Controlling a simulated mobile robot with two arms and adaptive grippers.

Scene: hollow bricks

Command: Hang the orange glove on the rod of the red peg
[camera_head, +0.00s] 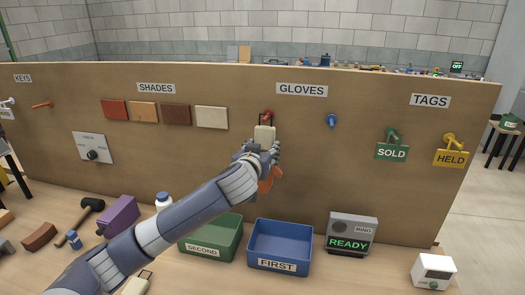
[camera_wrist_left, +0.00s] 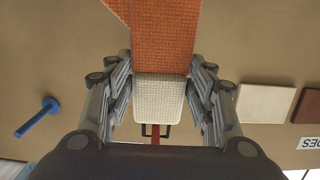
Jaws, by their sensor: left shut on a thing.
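My left gripper (camera_head: 263,148) is shut on the orange glove at the board, under the GLOVES label. The glove's cream cuff (camera_head: 264,133) points up, and its orange part (camera_head: 267,182) hangs below my fingers. In the left wrist view the orange fabric (camera_wrist_left: 162,35) and cream cuff (camera_wrist_left: 158,92) show between the fingers (camera_wrist_left: 160,84). The red peg (camera_head: 267,114) is just above the cuff, and its red rod (camera_wrist_left: 155,138) shows beside the glove's dark loop (camera_wrist_left: 146,130). I cannot tell whether the loop is around the rod. My right gripper is not in view.
A blue peg (camera_head: 332,120) stands to the right; tagged green (camera_head: 392,135) and yellow (camera_head: 450,140) pegs are farther right. Shade samples (camera_head: 211,117) are to the left. A green bin (camera_head: 205,250), blue bin (camera_head: 280,262) and READY box (camera_head: 350,240) stand below.

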